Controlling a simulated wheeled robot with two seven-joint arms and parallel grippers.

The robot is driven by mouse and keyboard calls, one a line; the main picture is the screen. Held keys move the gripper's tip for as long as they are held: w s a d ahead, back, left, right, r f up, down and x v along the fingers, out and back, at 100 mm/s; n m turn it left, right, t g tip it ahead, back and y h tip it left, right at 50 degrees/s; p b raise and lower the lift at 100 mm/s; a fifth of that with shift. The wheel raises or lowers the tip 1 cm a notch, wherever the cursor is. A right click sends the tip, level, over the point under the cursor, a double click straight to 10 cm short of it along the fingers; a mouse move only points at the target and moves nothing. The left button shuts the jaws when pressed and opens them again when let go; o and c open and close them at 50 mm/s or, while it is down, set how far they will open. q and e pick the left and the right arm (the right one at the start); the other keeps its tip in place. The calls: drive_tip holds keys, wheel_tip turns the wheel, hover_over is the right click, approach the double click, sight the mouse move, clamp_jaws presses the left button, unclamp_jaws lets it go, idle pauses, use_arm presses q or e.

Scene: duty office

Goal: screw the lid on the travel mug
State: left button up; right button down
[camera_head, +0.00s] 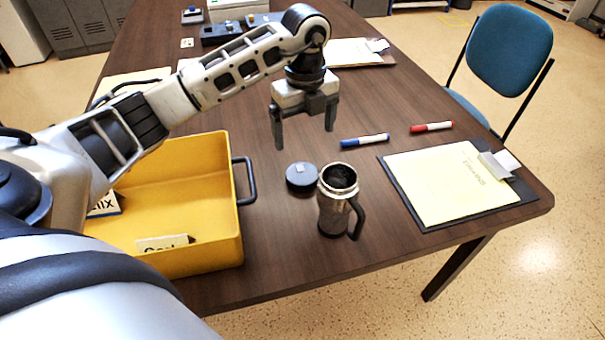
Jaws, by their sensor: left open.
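The travel mug (333,207) stands upright on the brown table, its top open and its dark handle toward the lower right. The round dark lid (301,179) lies on the table just behind and left of the mug, with a small light piece on its top. My left gripper (304,140) hangs above the table behind the lid and mug, fingers pointing down, open and empty. It touches neither of them. My right gripper is out of view.
A yellow crate (240,225) with a dark handle stands left of the mug. A blue marker (364,140), a red marker (432,127) and a clipboard (437,222) with yellow paper lie to the right. A teal chair (509,48) stands beyond the table's right edge.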

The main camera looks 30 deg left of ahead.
use_arm(q)
hover_over(303, 175)
drive_tip(key=f, duration=0.7)
drive_tip(key=shift+d+f, duration=0.25)
drive_tip(key=shift+f, duration=0.15)
drive_tip(key=shift+a+f+p, duration=0.15)
drive_tip(key=shift+f, duration=1.2)
drive_tip(key=shift+a+f+p, duration=0.1)
drive_tip(key=shift+f+p, duration=0.05)
drive_tip(key=shift+f, duration=1.15)
drive_tip(key=c, duration=1)
